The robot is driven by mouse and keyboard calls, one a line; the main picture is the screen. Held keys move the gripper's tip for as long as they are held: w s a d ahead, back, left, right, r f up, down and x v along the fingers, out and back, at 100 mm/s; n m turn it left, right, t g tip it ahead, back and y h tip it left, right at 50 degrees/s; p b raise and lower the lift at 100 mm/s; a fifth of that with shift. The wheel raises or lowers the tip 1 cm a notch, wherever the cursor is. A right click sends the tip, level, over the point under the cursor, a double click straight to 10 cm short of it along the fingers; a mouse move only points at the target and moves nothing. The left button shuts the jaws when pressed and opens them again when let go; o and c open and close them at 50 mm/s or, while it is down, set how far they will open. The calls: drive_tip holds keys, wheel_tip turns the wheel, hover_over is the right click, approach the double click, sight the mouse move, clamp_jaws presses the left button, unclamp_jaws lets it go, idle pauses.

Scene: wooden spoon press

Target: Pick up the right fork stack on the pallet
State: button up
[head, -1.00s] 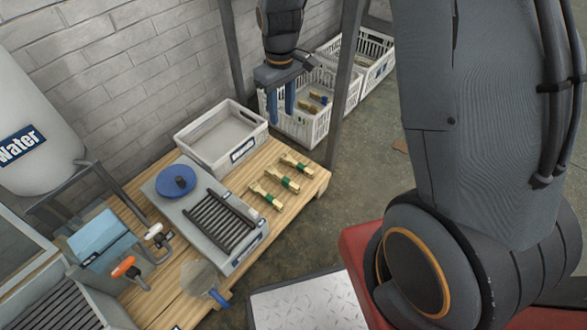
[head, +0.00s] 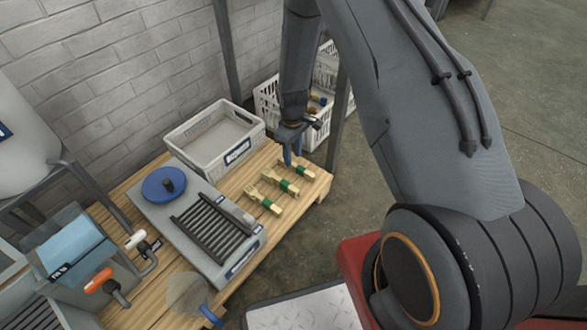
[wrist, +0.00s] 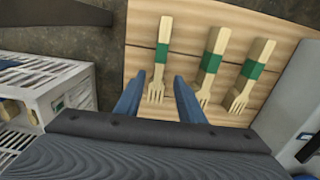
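Three wooden fork stacks with green bands lie in a row on the pallet (head: 276,222). The right fork stack (head: 303,172) is nearest the pallet's far right end; the middle stack (head: 280,183) and left stack (head: 264,200) lie beside it. My gripper (head: 290,160) is at the right stack, with its fingers hiding part of that stack's end. In the wrist view, my gripper (wrist: 159,98) has its blue fingers apart, with the right fork stack (wrist: 160,66) appearing between them, tines toward me. Nothing is gripped; the exact height above the stack is unclear.
A grey empty bin (head: 213,137) stands left of the stacks. A grey press plate with a blue knob (head: 163,184) and dark bars sits on the pallet. White crates (head: 268,100) stand behind the pallet, beside a dark post (head: 338,120).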

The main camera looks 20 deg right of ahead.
sight(294, 164)
drive_tip(key=f+b, duration=0.1)
drive_tip(key=f, duration=0.2)
drive_tip(key=f+b, duration=0.1)
drive_tip(key=f, duration=0.1)
drive_tip(key=shift+d+b, duration=0.25)
drive_tip(key=shift+b, duration=0.1)
drive_tip(key=shift+s+r, duration=0.1)
drive_tip(key=shift+r, duration=0.05)
clamp_jaws()
